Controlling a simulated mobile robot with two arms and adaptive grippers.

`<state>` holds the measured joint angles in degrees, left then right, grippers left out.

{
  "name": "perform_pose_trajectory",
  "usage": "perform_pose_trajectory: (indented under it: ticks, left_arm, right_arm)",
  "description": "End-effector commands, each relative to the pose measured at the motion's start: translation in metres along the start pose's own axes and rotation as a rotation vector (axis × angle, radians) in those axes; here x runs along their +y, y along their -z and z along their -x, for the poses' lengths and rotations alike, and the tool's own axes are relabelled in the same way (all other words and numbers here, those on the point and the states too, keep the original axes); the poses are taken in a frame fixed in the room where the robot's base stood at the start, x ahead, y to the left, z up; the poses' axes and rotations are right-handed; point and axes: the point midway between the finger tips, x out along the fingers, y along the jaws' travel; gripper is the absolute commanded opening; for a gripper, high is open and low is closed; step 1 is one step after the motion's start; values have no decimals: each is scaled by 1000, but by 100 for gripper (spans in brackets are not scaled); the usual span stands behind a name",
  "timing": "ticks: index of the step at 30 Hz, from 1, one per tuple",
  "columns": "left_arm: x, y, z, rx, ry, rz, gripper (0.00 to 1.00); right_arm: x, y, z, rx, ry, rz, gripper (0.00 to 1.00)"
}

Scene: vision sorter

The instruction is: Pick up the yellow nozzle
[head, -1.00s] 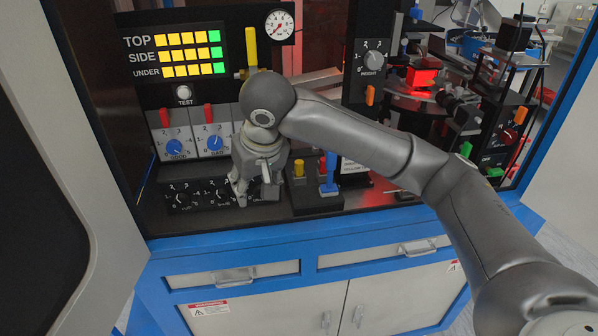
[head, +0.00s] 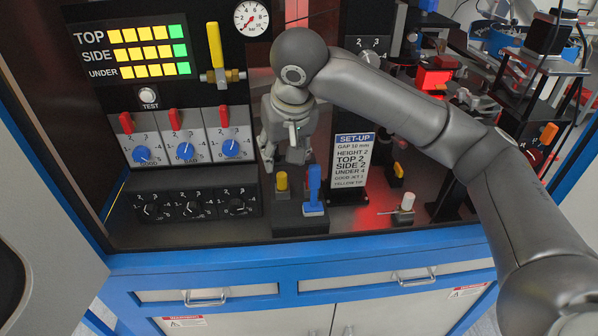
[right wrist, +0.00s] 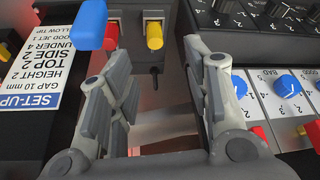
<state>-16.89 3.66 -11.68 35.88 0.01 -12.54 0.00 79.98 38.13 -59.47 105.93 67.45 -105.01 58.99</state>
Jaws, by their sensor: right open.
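The yellow nozzle (head: 282,182) stands upright in a black holder block (head: 300,222) in the head view, left of a blue nozzle (head: 314,186). In the right wrist view the yellow nozzle (right wrist: 155,31) is at the top middle, beyond the fingertips, beside a red nozzle (right wrist: 111,35) and the blue nozzle (right wrist: 88,22). My right gripper (head: 283,154) is open and empty, just above and behind the yellow nozzle in the head view. In the wrist view its spread fingers (right wrist: 160,65) point toward the nozzle without touching it. My left gripper is out of view.
Panels with blue dials (head: 186,151) and black knobs (head: 196,208) stand left of the holder. A SET-UP sign (head: 350,160) stands close on its right. A yellow-handled valve (head: 215,55) is mounted on the back panel. The blue counter edge (head: 200,258) runs in front.

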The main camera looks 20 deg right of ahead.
Motion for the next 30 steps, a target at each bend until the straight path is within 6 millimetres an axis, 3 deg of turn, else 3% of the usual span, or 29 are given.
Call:
perform_pose_trajectory:
  ticks: [5,12,17,30]
  left_arm:
    - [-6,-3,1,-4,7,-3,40]
    - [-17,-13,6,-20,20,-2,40]
    - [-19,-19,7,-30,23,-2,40]
    - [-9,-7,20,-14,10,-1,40]
  right_arm:
    - [0,0,-5,-2,0,1,45]
    - [0,0,-42,-3,-1,-1,45]
    - [0,0,-56,0,-1,-1,45]
    - [2,-1,-106,0,0,1,45]
